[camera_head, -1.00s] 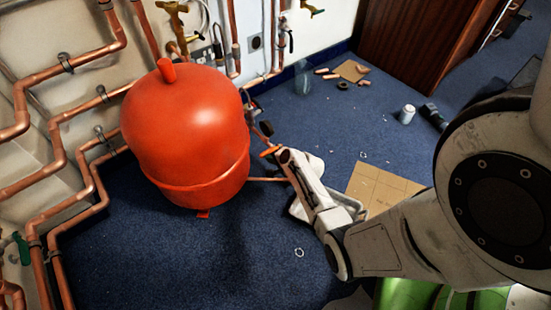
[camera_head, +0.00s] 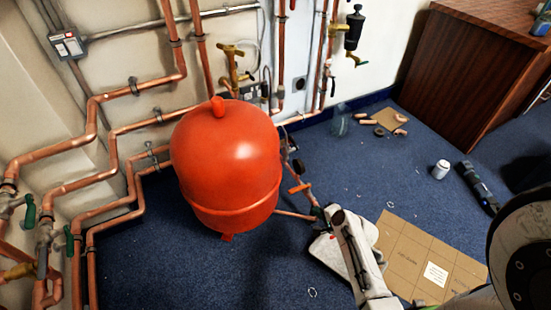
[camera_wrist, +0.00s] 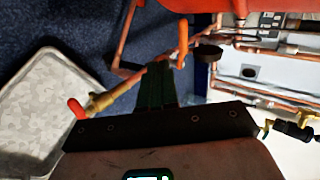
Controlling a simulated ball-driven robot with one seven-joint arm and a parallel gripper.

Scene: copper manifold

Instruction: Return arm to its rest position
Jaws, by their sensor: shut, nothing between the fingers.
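My arm reaches in from the lower right in the head view. My gripper (camera_wrist: 158,85) points ahead in the wrist view, its dark fingers together with nothing visible held. In the head view the gripper is small and hard to make out near the pipework beside the red tank. A copper pipe with orange handles (camera_wrist: 183,36) runs just past the fingertips in the wrist view; I cannot tell whether they touch. A brass fitting (camera_wrist: 102,99) on it shows left of the fingers. The same pipework (camera_head: 300,188) stands right of the tank in the head view.
A big red tank (camera_head: 228,165) stands left of my arm, with copper pipes (camera_head: 122,128) along the wall behind. A pale tray (camera_head: 328,254) lies beside my wrist. Cardboard (camera_head: 405,258), a white can (camera_head: 440,170) and a dark cylinder (camera_head: 478,188) lie right.

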